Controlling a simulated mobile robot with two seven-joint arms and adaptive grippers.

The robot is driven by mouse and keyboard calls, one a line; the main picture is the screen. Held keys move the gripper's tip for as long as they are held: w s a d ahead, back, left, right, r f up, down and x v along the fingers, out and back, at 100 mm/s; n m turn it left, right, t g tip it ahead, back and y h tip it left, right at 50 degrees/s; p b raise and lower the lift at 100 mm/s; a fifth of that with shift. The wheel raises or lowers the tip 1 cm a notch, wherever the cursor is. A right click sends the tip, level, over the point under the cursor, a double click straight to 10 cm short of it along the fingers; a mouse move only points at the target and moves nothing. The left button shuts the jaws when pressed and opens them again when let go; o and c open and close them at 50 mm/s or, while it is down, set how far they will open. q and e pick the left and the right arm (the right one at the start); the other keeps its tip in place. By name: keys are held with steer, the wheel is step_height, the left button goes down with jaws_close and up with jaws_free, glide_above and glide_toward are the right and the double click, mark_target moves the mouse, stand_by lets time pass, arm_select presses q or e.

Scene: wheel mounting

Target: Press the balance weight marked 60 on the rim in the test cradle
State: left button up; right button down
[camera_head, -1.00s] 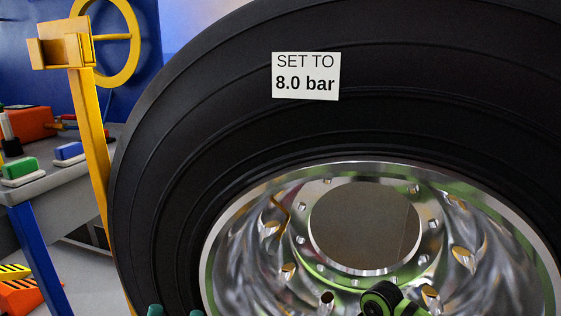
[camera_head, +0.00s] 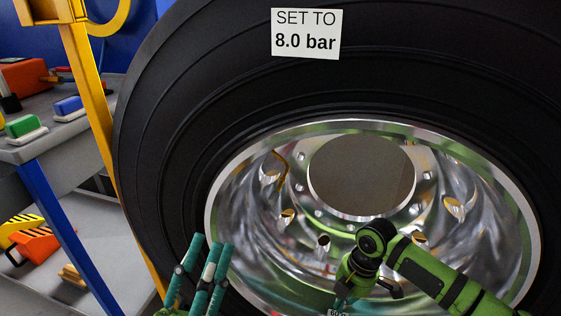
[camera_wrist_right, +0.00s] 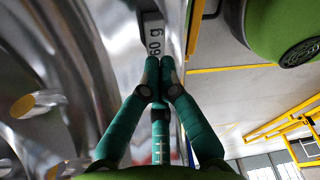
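The wheel's polished rim (camera_head: 236,185) fills the middle of the head view, inside a large black tyre (camera_head: 160,150). My right gripper (camera_wrist_right: 159,66) has its teal fingertips drawn together on the grey balance weight (camera_wrist_right: 154,38), whose label reads 60 g. The weight sticks out past the fingertips, close beside the shiny rim metal; whether it touches the rim I cannot tell. In the head view only part of its label shows at the bottom edge, below the green wrist. My left gripper (camera_head: 211,250) is at the lower left, its fingers apart and empty, in front of the tyre and rim edge.
A yellow post (camera_head: 88,95) stands left of the tyre. Beyond it is a grey bench (camera_head: 60,140) with a green block (camera_head: 21,125), a blue block (camera_head: 68,106) and an orange box (camera_head: 22,78). Orange striped chocks (camera_head: 35,243) lie below.

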steer(key=shift+r, duration=0.3)
steer(key=shift+r+p, duration=0.2)
steer(key=shift+p, duration=0.35)
steer(key=shift+r+p, duration=0.25)
steer(key=shift+p, duration=0.05)
steer(key=shift+r, duration=0.2)
arm_select(q)
steer(key=w+a+f+n+g+y, duration=0.1)
steer(key=w+f+g+y, duration=0.4)
steer(key=f, duration=0.4)
steer(key=shift+a+f+n, duration=0.3)
steer(key=shift+n, duration=0.1)
